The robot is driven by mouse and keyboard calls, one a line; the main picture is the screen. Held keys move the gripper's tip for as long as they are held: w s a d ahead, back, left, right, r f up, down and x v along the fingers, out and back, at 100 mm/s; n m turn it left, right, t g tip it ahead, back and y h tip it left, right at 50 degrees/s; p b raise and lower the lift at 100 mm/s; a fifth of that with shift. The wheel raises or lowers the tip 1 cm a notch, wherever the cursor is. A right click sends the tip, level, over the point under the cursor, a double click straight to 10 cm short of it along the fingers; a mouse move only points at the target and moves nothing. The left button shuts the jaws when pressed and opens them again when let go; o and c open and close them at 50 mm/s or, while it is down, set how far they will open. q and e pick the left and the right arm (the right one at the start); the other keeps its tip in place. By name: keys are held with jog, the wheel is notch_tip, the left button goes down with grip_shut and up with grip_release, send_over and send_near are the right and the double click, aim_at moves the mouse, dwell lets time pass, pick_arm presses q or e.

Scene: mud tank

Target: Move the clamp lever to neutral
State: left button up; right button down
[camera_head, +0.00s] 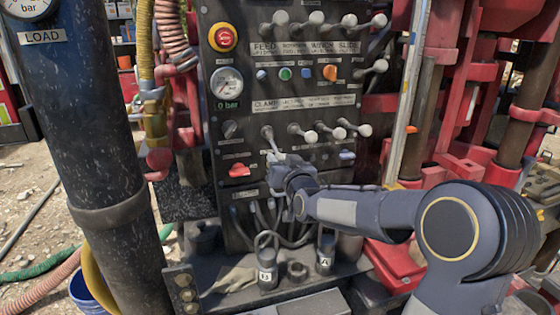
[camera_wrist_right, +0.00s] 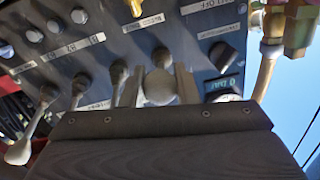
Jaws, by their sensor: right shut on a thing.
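The control panel (camera_head: 250,150) is dark and carries rows of levers with pale ball knobs. The clamp lever (camera_head: 268,136) is the leftmost in the row under the CLAMP label (camera_head: 278,104). Its upper part shows and its knob end is hidden by my right gripper (camera_head: 276,156). In the right wrist view, the lever's round grey knob (camera_wrist_right: 158,87) sits between the two fingers, which are shut on it. My left gripper is not in view.
Other levers (camera_head: 307,135) stand close to the right of the gripper. A red switch (camera_head: 239,170) is at its left. A pressure gauge (camera_head: 227,82) reads 0 bar. A thick dark cylinder (camera_head: 95,150) stands at the left.

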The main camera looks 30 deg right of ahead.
jog(key=shift+s+r+g+p, duration=0.15)
jog(key=shift+r+g+p, duration=0.45)
jog(key=shift+r+p, duration=1)
notch_tip(320, 180, up, 2)
jog(key=shift+r+p, duration=0.25)
jog(key=shift+p, duration=0.4)
jog(key=c, duration=1.1)
grip_release()
jog(key=shift+c, duration=0.2)
jog(key=shift+f, duration=0.1)
jog(key=v, duration=0.7)
jog(key=shift+s, duration=0.35)
